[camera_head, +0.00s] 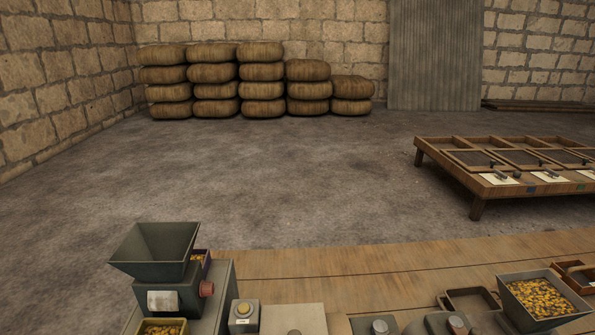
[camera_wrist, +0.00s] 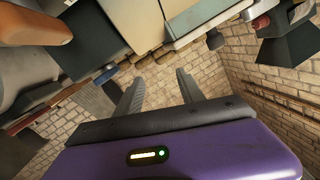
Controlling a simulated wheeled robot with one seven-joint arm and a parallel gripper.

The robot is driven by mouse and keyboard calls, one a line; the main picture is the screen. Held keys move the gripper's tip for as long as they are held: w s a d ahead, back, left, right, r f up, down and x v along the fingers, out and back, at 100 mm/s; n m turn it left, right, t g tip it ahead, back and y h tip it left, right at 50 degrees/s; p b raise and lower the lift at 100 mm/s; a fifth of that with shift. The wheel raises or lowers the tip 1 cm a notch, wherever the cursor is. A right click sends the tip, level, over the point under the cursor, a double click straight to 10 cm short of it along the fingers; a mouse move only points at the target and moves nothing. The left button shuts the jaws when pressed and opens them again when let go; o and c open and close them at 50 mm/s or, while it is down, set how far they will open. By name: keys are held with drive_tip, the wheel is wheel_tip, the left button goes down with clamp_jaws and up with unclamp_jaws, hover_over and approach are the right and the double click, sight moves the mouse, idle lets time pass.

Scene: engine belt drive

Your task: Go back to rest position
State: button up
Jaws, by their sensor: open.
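My gripper (camera_wrist: 160,77) shows in the wrist view, with its purple body at the bottom and two grey fingers spread apart. It is open and nothing is between the fingers. The wrist picture is steeply tilted. My gripper is not in the head view, so its place over the bench cannot be told.
A wooden bench (camera_head: 340,262) runs along the front, bearing a grey hopper machine (camera_head: 155,250), a button box (camera_head: 243,314) and a grain-filled hopper (camera_head: 541,300). A low wooden table (camera_head: 452,175) stands at right. Stacked sacks (camera_head: 262,90) line the back. Floor between is clear.

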drive_tip(key=s+d+h, duration=0.1)
drive_tip(key=s+d, duration=0.2)
drive_tip(key=s, duration=0.7)
drive_tip(key=s+d+g+h, duration=0.1)
drive_tip(key=s+d, duration=0.1)
drive_tip(key=s, duration=0.9)
drive_tip(key=s+d+h, duration=0.2)
drive_tip(key=s+d, duration=0.1)
drive_tip(key=s, duration=0.8)
drive_tip(key=shift+s+d+r+n+g, duration=0.15)
drive_tip(key=shift+d+n+g, duration=0.15)
drive_tip(key=shift+n, duration=0.1)
idle(0.4)
